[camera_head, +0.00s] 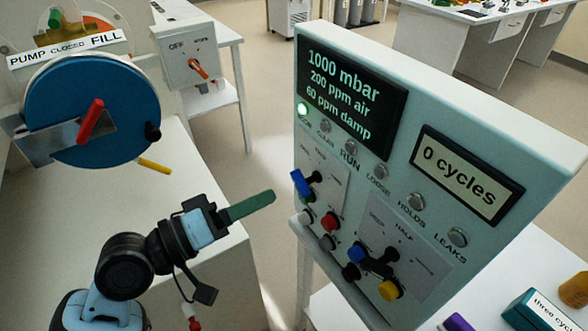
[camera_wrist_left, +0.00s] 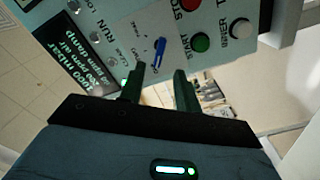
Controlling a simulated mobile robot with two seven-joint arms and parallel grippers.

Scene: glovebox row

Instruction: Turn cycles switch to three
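The grey-green control panel (camera_head: 540,170) stands at the right in the head view, with a display reading "0 cycles" (camera_head: 470,174). A switch with a blue lever (camera_head: 301,183) sits on its left plate; its small position labels are too blurred to read surely. In the left wrist view the blue lever (camera_wrist_left: 159,53) lies ahead of the fingertips. My left gripper (camera_head: 268,197) has green fingers and points at this switch, apart from it in the head view. In the left wrist view its fingers (camera_wrist_left: 157,77) are spread with nothing between them. My right gripper is out of view.
A second switch (camera_head: 378,262) with "HALF" on its plate is lower right. Red, white, black and yellow buttons lie near both switches. A teal box (camera_head: 540,312) reading "three cyc..." is at lower right.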

